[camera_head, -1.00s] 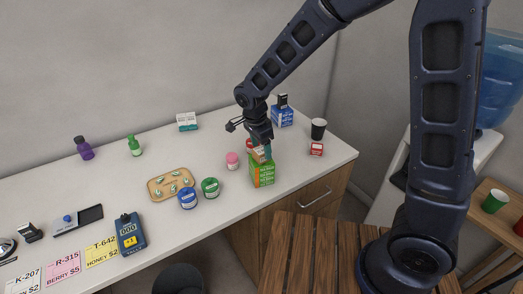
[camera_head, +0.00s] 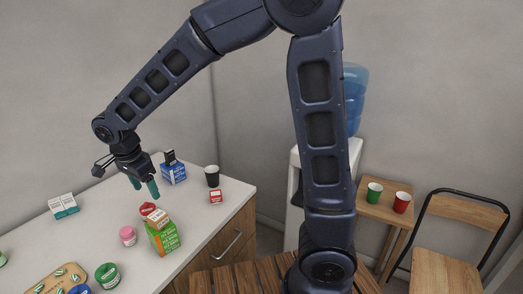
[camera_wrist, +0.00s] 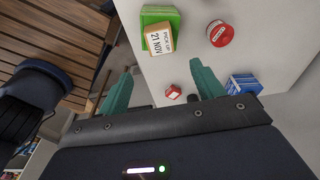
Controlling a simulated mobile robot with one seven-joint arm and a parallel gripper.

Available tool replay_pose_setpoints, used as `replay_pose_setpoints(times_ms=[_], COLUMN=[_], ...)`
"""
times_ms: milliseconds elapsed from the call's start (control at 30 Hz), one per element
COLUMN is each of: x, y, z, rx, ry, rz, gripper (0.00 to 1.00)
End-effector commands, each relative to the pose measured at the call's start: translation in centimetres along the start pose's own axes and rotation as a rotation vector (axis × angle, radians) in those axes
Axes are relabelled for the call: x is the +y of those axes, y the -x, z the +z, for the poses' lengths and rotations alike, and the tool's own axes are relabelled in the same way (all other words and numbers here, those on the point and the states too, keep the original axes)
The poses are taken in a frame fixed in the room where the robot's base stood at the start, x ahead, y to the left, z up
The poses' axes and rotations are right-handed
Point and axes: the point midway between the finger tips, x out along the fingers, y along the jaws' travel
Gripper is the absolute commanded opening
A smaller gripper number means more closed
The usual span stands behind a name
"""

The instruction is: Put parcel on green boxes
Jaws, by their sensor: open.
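The parcel (camera_head: 157,217), a small box with a white label, lies on top of the green boxes (camera_head: 164,240) near the counter's front edge. In the wrist view the parcel (camera_wrist: 160,39) shows its "PICK UP 21 NOV" label and sits slightly turned on the green boxes (camera_wrist: 160,13). My gripper (camera_head: 145,188) is open and empty, raised above and behind the parcel, apart from it. In the wrist view, its teal fingers (camera_wrist: 160,76) are spread with nothing between them.
A red round tin (camera_wrist: 220,34) stands close beside the green boxes. A pink jar (camera_head: 128,236) is left of them. A blue box (camera_head: 173,173), a black cup (camera_head: 212,176) and a small red box (camera_head: 216,197) stand farther back on the counter (camera_head: 205,225).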

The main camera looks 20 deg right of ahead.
Motion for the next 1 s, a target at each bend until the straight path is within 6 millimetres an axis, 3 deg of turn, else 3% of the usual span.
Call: replay_pose_setpoints(times_ms=[267,600,800,1000], x=[2.9,10.0,15.2,20.6], y=[2.2,4.6,5.5,6.0], z=[-8.8,-19.5,-24.0,-27.1], rx=[-0.037,-0.042,-0.014,0.037], ry=[0.090,0.260,0.361,0.463], rz=[-0.041,-0.123,-0.171,-0.208], gripper=[0.67,0.67,0.67,0.67])
